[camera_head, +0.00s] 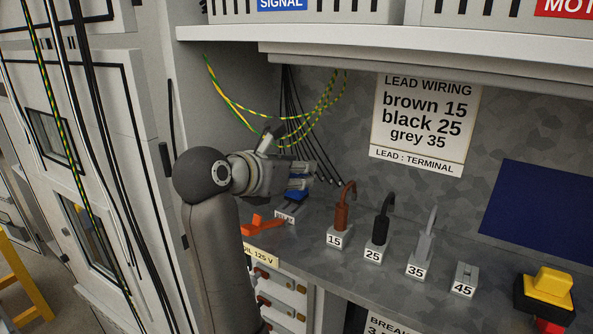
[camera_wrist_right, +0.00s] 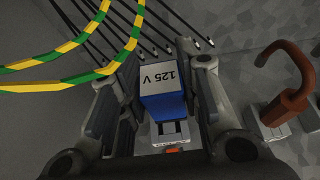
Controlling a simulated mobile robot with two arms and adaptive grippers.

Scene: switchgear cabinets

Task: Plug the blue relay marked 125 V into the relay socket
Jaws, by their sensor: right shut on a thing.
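The blue relay (camera_wrist_right: 160,103) with the white top marked 125 V is between the fingers of my right gripper (camera_wrist_right: 160,95) in the right wrist view. In the head view my right gripper (camera_head: 298,185) is low over the bench and shut on the relay, whose blue body (camera_head: 292,196) partly shows below the fingers. The relay socket (camera_wrist_right: 172,138) shows just under and beyond the relay's lower end. In the head view a label reading RELAY (camera_head: 285,216) is at the socket. I cannot tell whether the relay sits in the socket. My left gripper is not in view.
Terminals 15 (camera_head: 337,237), 25 (camera_head: 376,250), 35 (camera_head: 420,265) and 45 (camera_head: 464,282) stand to the right, three with upright leads. An orange lever-like part (camera_head: 258,225) lies in front of the socket. Yellow-green wires (camera_head: 235,108) and black leads hang behind the gripper.

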